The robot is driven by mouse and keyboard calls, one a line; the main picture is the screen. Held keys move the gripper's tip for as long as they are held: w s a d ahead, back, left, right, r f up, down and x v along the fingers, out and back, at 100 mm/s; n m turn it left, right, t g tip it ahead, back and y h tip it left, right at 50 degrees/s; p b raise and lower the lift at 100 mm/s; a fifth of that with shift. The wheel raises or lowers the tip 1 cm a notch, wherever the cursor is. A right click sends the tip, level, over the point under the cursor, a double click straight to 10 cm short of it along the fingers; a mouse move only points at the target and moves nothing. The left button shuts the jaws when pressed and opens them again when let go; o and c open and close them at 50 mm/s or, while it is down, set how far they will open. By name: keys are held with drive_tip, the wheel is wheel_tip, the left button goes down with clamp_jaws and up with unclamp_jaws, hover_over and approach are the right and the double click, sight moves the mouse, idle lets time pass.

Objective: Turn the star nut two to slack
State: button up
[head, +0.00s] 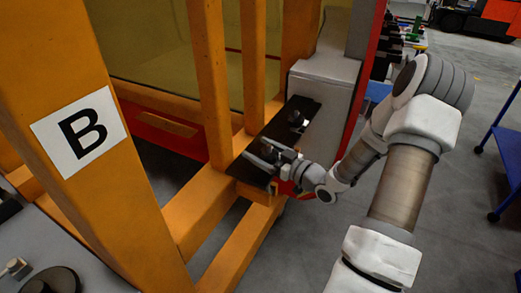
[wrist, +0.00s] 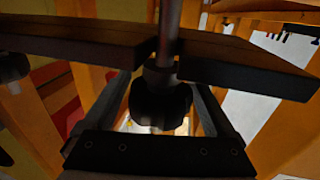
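A dark star nut (wrist: 162,100) sits on a metal rod (wrist: 169,30) in the wrist view, under a dark plate (wrist: 245,75) that is split by a slot around the rod. My gripper (wrist: 163,90) has one finger on each side of this nut, with narrow gaps showing, so it looks open around it. In the head view my gripper (head: 272,153) is at the near end of the black plate (head: 256,172), where its fingers and wrist hide the nut. Another dark knob (head: 297,118) stands farther along the same plate. I cannot tell which nut is number two.
Orange frame posts (head: 207,80) stand close to the left of my gripper, one with a "B" sign (head: 80,132). A grey box-like column (head: 325,100) is just behind the plate. A blue cart (head: 508,140) stands at the right. Grey floor (head: 462,200) is open between.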

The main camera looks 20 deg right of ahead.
drive_tip(key=shift+s, duration=0.1)
drive_tip(key=v, duration=1.7)
drive_tip(key=shift+d+b, duration=0.15)
drive_tip(key=shift+b, duration=0.25)
